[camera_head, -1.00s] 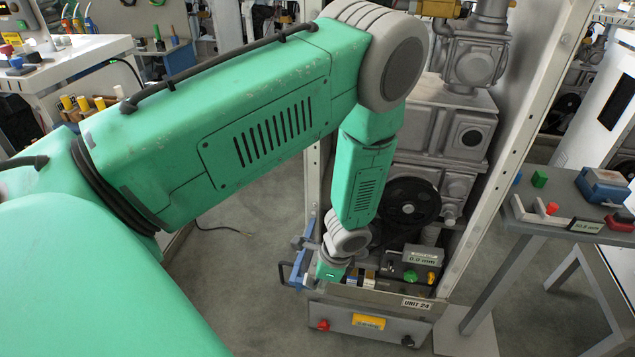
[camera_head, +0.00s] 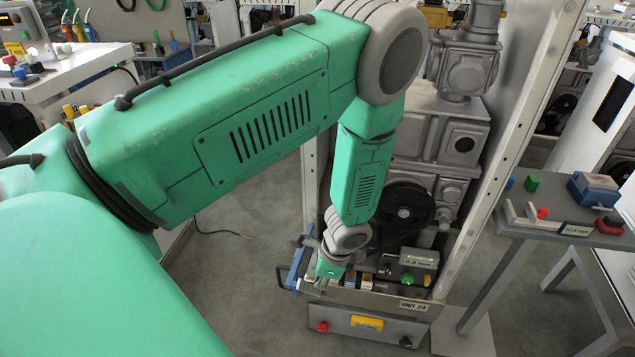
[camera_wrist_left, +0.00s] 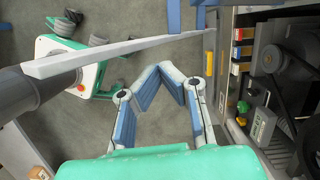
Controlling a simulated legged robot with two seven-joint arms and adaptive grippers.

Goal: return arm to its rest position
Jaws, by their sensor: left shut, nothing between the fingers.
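My left arm comes in from the left in the head view and bends down in front of the dispenser frame (camera_head: 487,180). My left gripper (camera_wrist_left: 168,72) shows in the wrist view with its blue-padded fingers folded together, shut and empty. In the head view its fingers are hard to make out below the grey wrist joint, close to the unit's lower front. The wrist view shows the gripper beside the unit's row of coloured parts, with clear floor under the fingers. My right gripper is in neither view.
A white post (camera_wrist_left: 130,52) crosses the wrist view near the gripper. A control box with a green knob (camera_head: 407,279) sits right of my wrist. A grey side table (camera_head: 530,230) with small coloured parts stands at right. Open floor (camera_head: 235,270) lies left of the unit.

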